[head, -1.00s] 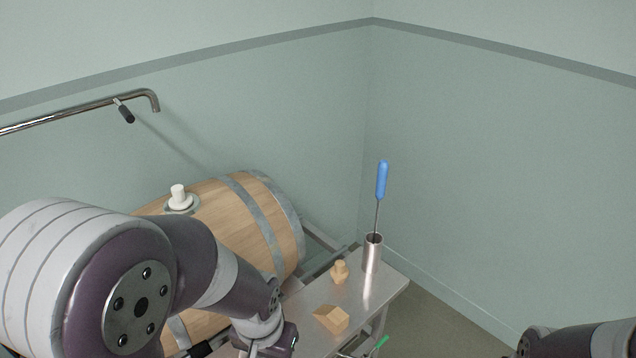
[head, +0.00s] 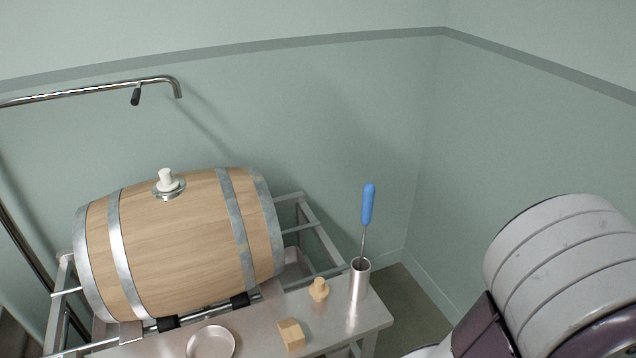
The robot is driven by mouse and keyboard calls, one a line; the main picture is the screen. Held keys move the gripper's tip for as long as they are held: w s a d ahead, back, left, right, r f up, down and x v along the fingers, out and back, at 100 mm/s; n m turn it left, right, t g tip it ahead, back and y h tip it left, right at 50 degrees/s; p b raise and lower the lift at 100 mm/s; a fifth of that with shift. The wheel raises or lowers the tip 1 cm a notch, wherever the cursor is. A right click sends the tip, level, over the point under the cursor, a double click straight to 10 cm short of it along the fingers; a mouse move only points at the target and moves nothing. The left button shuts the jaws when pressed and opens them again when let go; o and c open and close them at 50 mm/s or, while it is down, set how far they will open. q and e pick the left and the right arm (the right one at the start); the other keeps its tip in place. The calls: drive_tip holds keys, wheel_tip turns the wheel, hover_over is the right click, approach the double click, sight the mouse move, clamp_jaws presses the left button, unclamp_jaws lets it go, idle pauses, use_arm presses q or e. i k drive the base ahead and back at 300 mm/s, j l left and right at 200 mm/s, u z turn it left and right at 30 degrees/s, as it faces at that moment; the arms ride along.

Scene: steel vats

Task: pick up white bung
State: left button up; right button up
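The white bung (head: 167,180) stands upright in the metal-ringed hole on top of the wooden barrel (head: 185,240), at the left of the head view. Neither of my grippers shows in the head view. Part of one of my arms fills the lower right of the view, with its gripper end out of frame. Nothing touches the bung.
The barrel lies on a steel rack (head: 325,243). On the steel table (head: 345,322) in front are a round metal dish (head: 211,343), a wooden block (head: 291,335), a wooden bung (head: 319,289) and a metal cup (head: 359,282) holding a blue-handled tool (head: 368,205). A steel pipe (head: 90,92) runs above the barrel's left.

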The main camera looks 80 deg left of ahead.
sight(167, 183)
drive_tip(key=i+j+u, duration=0.25)
drive_tip(key=u, duration=0.2)
drive_tip(key=i+j+u, duration=0.1)
drive_tip(key=i+u, duration=0.6)
drive_tip(key=u, duration=0.2)
drive_tip(key=i+u, duration=0.3)
drive_tip(key=u, duration=0.15)
drive_tip(key=i+l+u, duration=0.25)
drive_tip(key=u, duration=0.2)
drive_tip(key=i+j+u, duration=0.2)
drive_tip(key=i+u, duration=1.05)
drive_tip(key=i+l+u, duration=0.25)
drive_tip(key=i+u, duration=0.15)
drive_tip(key=i+l+u, duration=0.4)
